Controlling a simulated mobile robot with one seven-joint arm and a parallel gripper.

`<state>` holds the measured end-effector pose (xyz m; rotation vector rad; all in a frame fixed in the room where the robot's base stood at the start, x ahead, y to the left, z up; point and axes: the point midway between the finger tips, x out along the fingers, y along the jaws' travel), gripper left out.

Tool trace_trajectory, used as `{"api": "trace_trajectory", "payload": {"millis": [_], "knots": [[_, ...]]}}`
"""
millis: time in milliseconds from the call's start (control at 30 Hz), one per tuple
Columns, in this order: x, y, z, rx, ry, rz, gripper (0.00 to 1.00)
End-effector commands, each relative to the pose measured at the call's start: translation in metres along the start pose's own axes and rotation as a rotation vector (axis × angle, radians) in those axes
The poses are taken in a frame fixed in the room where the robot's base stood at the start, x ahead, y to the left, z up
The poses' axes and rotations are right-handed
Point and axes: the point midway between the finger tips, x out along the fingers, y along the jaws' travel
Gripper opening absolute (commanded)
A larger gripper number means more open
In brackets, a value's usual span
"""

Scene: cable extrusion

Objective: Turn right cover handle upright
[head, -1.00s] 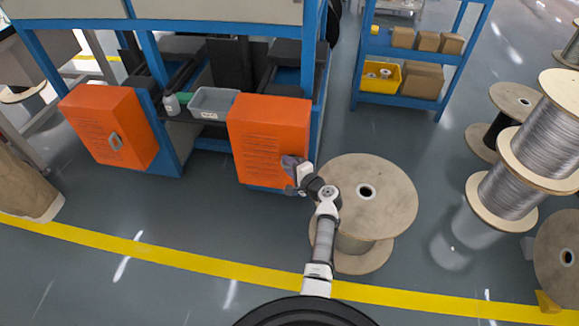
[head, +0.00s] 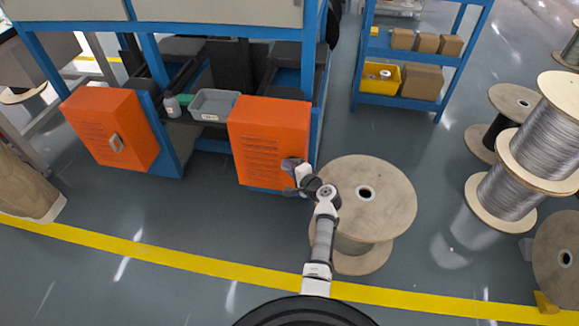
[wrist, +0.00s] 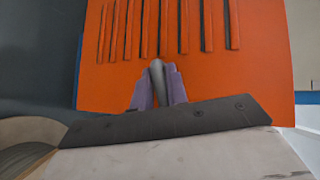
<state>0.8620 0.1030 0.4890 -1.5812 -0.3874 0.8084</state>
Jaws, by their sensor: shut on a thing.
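The right orange cover (head: 266,132) hangs on the blue bench frame, with rows of slots on its face. My gripper (head: 288,164) is at the lower right of that face. In the wrist view my gripper (wrist: 160,88) shows purple-grey fingers closed around the grey handle (wrist: 157,72), in front of the orange panel (wrist: 200,75). Only the top of the handle shows between the fingers, so I cannot tell its angle well. In the head view my gripper hides this handle. The left orange cover (head: 98,122) has its own silver handle (head: 117,143), untouched.
A wooden cable spool (head: 385,190) stands close to the right of my arm. A grey bin (head: 214,105) and a bottle (head: 172,105) sit on the bench shelf between the covers. The floor left of my arm is clear.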

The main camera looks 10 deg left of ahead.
Motion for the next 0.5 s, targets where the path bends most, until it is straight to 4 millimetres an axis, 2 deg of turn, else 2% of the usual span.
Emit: {"api": "trace_trajectory", "payload": {"millis": [67,500], "knots": [[-0.0014,-0.0053,0.0005,-0.03,0.008,0.033,0.0],[-0.0018,-0.007,0.0004,-0.297,0.084,0.311,0.0]]}}
